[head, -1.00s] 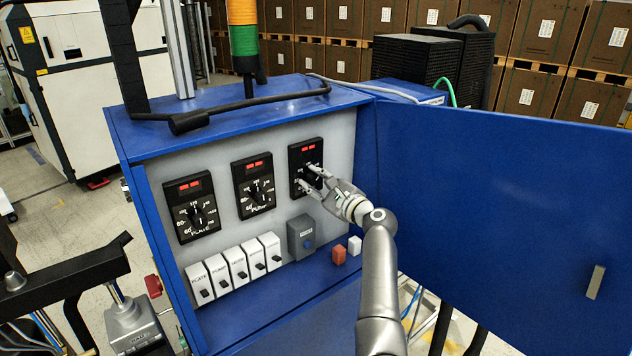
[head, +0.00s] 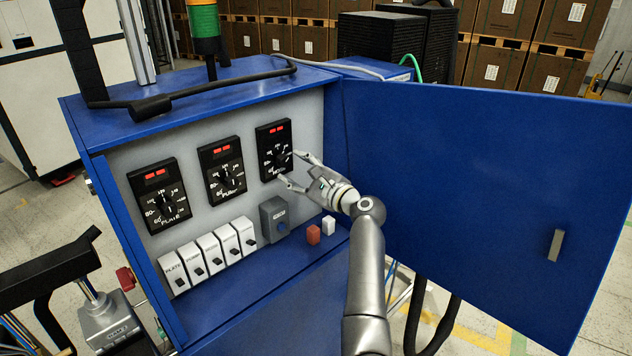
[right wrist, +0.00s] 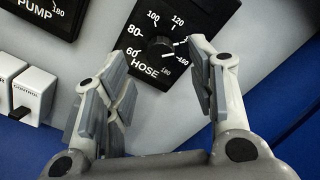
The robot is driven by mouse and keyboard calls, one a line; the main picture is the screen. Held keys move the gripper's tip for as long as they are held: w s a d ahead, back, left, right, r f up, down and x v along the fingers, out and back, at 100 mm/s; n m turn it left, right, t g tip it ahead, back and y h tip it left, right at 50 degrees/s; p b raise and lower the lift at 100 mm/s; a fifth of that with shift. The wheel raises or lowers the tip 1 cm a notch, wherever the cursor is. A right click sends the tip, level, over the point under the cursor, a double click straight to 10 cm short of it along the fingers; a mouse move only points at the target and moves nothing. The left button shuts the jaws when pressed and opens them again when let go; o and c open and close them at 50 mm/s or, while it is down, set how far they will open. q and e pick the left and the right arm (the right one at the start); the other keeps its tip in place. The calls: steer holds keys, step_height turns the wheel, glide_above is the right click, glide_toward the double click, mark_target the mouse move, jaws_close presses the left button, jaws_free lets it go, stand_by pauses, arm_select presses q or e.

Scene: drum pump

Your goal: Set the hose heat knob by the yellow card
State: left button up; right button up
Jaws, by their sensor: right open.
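The hose dial plate (head: 273,143) is the rightmost of three black dials on the grey panel, with two red lights at its top. Its round black knob (right wrist: 160,47) sits amid white numbers in the right wrist view; where its pointer stands is hard to read. My right gripper (head: 289,166) is open and empty just in front of the dial's lower right. In the right wrist view its fingers (right wrist: 157,60) stand apart below the knob, one on each side, apparently clear of it. No yellow card is visible.
The plate dial (head: 160,196) and pump dial (head: 222,171) are to the left. Several white switches (head: 208,247) and a grey box switch (head: 274,218) line up below. The open blue door (head: 480,190) bounds the right.

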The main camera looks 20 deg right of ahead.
steer(key=v, duration=0.7)
steer(key=shift+s, duration=0.2)
